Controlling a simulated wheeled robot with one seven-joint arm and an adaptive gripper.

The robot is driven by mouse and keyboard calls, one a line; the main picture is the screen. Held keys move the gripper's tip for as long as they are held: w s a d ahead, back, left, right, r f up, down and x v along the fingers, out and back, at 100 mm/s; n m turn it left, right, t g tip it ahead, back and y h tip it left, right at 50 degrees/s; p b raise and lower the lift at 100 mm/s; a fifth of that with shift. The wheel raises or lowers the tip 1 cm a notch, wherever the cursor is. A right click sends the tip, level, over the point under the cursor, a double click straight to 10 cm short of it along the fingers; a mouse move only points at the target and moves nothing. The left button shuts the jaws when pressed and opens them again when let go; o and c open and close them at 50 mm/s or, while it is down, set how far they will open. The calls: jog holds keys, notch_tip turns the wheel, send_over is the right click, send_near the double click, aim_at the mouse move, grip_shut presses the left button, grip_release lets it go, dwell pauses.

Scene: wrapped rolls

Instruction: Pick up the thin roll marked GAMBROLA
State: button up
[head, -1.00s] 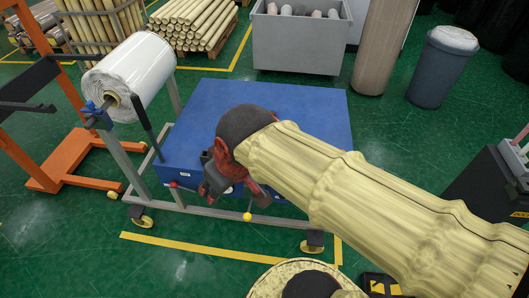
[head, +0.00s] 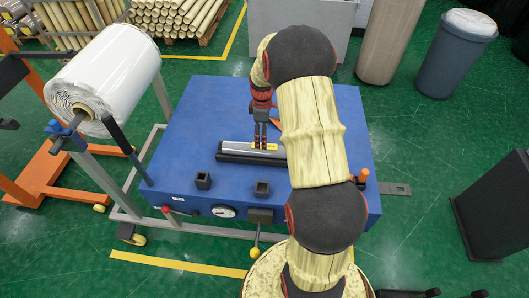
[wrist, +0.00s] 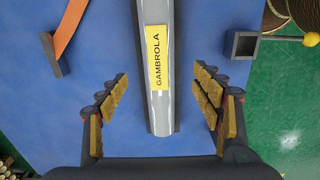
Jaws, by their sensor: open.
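The thin roll marked GAMBROLA (wrist: 150,100) is grey with a yellow label and lies on a dark holder on the blue table. In the wrist view it runs up the picture between my open fingers, apart from both. In the head view the roll (head: 238,149) lies across the middle of the blue table (head: 195,130). My gripper (head: 261,145) points down over the roll's label and is open. It also shows in the wrist view (wrist: 163,100) with a finger on each side. The roll's right end is hidden behind my arm in the head view.
Two small dark square sockets (head: 203,181) stand near the table's front edge. An orange strip (wrist: 70,30) with a dark base lies beside the roll. A large white film roll (head: 105,80) hangs on a stand at left. Grey and brown bins stand behind right.

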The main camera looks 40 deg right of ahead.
aim_at(274, 151)
jog(key=f+b, duration=0.1)
jog(key=f, duration=0.2)
jog(key=f+b, duration=0.1)
jog(key=f, duration=0.1)
jog(key=f+b, duration=0.1)
jog(key=f, duration=0.2)
jog(key=shift+s+d+f, duration=0.15)
jog(key=shift+d+f, duration=0.15)
jog(key=shift+d, duration=0.1)
jog(key=shift+c, duration=1.2)
grip_shut()
jog(key=shift+r, duration=0.1)
